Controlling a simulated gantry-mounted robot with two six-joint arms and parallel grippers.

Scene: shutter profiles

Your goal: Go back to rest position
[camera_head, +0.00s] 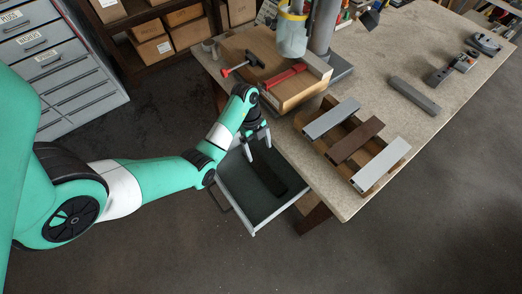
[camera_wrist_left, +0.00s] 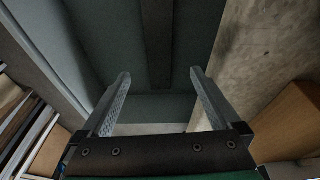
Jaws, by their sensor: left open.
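My left gripper (camera_head: 258,147) is open and empty, with its fingers pointing down over the open drawer (camera_head: 233,185) at the table's front edge. A dark profile (camera_head: 269,180) lies in the drawer. In the left wrist view, the two spread fingers of my left gripper (camera_wrist_left: 160,73) show with nothing between them. The dark profile (camera_wrist_left: 157,45) lies beyond them on the drawer floor, apart from the fingers. My right gripper is in neither view.
On the table (camera_head: 372,68), a wooden rack (camera_head: 342,168) carries a grey profile (camera_head: 331,118), a brown profile (camera_head: 356,141) and a pale profile (camera_head: 381,165). A dark grey bar (camera_head: 414,95) lies farther right.

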